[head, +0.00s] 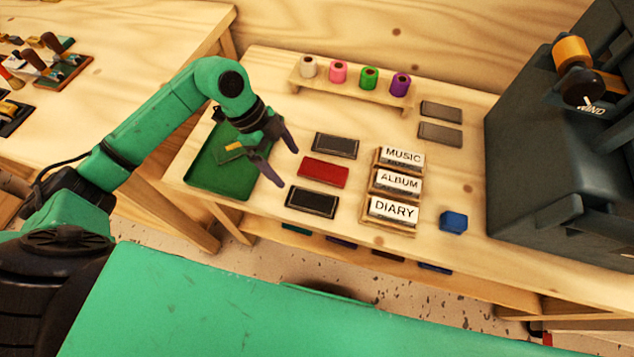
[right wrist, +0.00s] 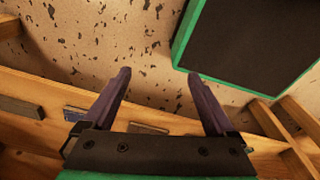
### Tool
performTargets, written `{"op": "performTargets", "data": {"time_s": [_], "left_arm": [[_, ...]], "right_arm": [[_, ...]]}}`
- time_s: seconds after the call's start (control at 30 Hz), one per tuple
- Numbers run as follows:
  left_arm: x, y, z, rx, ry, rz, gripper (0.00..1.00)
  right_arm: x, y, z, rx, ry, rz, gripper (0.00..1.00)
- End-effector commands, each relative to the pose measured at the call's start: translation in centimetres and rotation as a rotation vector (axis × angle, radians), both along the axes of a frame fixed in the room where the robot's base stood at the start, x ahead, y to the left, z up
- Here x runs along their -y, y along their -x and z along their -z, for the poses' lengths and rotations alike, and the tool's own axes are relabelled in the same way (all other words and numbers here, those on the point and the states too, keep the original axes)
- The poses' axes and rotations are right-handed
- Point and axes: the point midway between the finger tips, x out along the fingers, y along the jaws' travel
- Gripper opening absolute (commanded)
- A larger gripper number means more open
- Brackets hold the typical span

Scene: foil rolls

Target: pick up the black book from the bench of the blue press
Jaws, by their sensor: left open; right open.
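Two dark, near-black books lie flat on the wooden bench (head: 465,235): one (head: 335,146) farther back, one (head: 311,201) nearer the front edge. A red book (head: 323,172) lies between them. The dark blue-grey press (head: 550,170), marked WIND, stands at the bench's right end. My left gripper (head: 286,167) is open and empty, just left of the red book, its fingers pointing right between the two black books. My right gripper (right wrist: 160,75) is open and empty in the right wrist view, over speckled floor and a wooden shelf.
Signs MUSIC, ALBUM and DIARY (head: 394,211) stand right of the books, with a blue block (head: 453,222) beyond. Colored rolls (head: 369,78) stand on a rack behind. Two grey slabs (head: 440,134) lie at back right. A green tray (head: 215,177) sits left. More books lie on the lower shelf.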

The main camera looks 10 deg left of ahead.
Motion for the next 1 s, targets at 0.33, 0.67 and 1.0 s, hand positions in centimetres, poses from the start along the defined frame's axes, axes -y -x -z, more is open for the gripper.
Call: {"op": "performTargets", "data": {"time_s": [0.33,0.67,1.0], "left_arm": [[3.0,0.3,6.8,-0.003,0.009,0.0,1.0],[4.6,0.9,11.8,-0.003,0.009,0.001,1.0],[4.6,0.8,12.0,-0.001,0.008,0.001,0.46]], "right_arm": [[2.1,3.7,-1.5,-0.059,0.03,0.002,0.91],[0.7,1.3,-2.7,-0.018,0.01,0.003,0.91],[0.5,2.0,-2.5,-0.031,0.007,0.001,0.91]]}}
